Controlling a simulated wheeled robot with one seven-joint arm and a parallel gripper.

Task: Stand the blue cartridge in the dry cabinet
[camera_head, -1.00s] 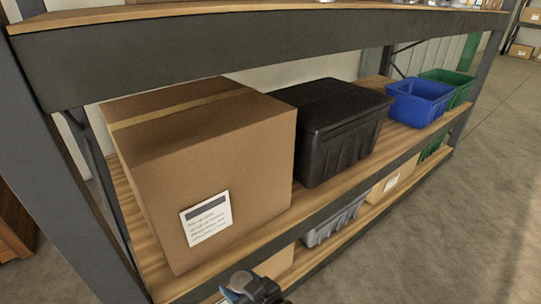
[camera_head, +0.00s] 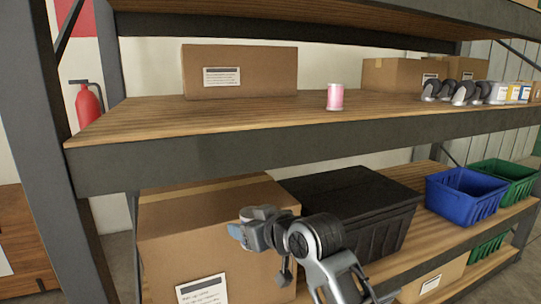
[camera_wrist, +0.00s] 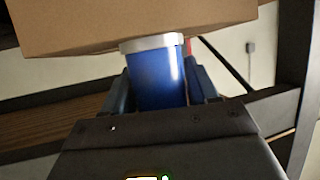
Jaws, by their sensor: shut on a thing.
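The blue cartridge (camera_wrist: 157,80) has a pale grey rim and sits between the two fingers of my gripper (camera_wrist: 158,88) in the wrist view. My gripper is shut on it. In the head view my gripper (camera_head: 242,232) is in front of the lower shelf's large cardboard box, below the upper shelf edge. A small blue patch shows at its tip, too small to tell if it is cartridge or finger. I cannot make out a dry cabinet in either view.
The upper shelf (camera_head: 250,118) holds a cardboard box (camera_head: 240,72), a pink cylinder (camera_head: 335,97) and several small items at right. The lower shelf holds a large box (camera_head: 175,215), a black tote (camera_head: 380,200) and a blue bin (camera_head: 462,198). A rack post (camera_head: 45,150) stands at left.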

